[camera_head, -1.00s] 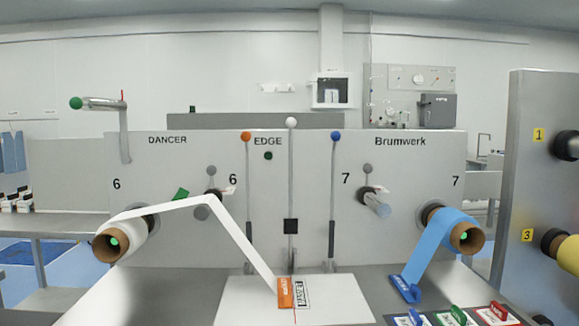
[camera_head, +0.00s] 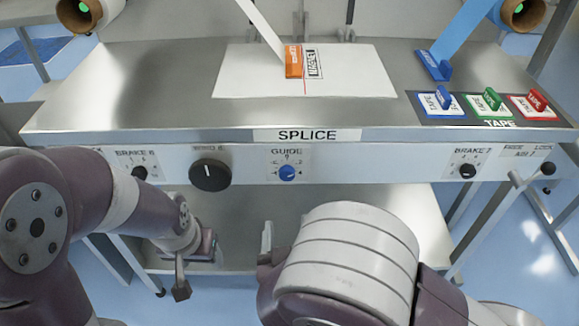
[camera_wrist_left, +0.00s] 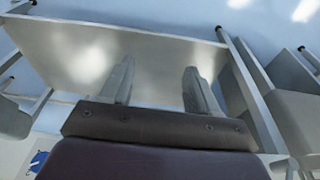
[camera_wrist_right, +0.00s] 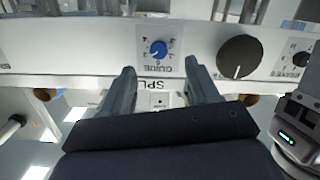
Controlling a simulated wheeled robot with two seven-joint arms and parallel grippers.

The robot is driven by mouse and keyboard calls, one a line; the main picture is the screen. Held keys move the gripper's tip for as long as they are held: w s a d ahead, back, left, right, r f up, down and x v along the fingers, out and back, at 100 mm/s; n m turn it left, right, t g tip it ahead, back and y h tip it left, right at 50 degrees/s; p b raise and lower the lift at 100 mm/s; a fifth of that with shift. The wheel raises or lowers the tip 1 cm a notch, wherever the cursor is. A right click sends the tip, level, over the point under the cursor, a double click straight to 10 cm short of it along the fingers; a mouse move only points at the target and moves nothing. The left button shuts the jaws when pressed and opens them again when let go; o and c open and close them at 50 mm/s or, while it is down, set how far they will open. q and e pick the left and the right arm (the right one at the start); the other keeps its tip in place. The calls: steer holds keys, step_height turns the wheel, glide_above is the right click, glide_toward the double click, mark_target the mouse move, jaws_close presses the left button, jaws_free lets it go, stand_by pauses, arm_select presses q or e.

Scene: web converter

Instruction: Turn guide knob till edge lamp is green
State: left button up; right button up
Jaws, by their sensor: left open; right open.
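The blue guide knob (camera_head: 287,173) sits on a white plate marked GUIDE on the white front panel below the SPLICE label. In the right wrist view the guide knob (camera_wrist_right: 158,48) shows upside down, ahead of and between the open fingers of my right gripper (camera_wrist_right: 160,72), apart from them. In the head view only one finger of my right gripper (camera_head: 267,240) shows, below the knob; my own arm hides the rest. My left gripper (camera_wrist_left: 158,68) is open and empty above a metal lower shelf. The edge lamp is outside all the views now.
A large black knob (camera_head: 210,174) is left of the guide knob, with the brake 6 knob (camera_head: 139,173) farther left. The brake 7 knob (camera_head: 468,171) is at right. A metal bar handle (camera_head: 505,200) sticks out right of it. The lower shelf (camera_head: 240,225) lies beneath.

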mark_target(287, 177)
steer(key=shift+t, duration=0.5)
steer(key=w, duration=0.4)
steer(key=w+b, duration=0.1)
steer(key=w, duration=0.3)
steer(key=w+r+b, duration=0.1)
steer(key=w, duration=0.3)
steer(key=shift+w, duration=0.1)
arm_select(q)
steer(key=shift+s+a+f+g, duration=0.5)
steer(key=shift+s+a+f, duration=0.1)
steer(key=shift+s+f, duration=0.3)
arm_select(e)
steer(key=c, duration=1)
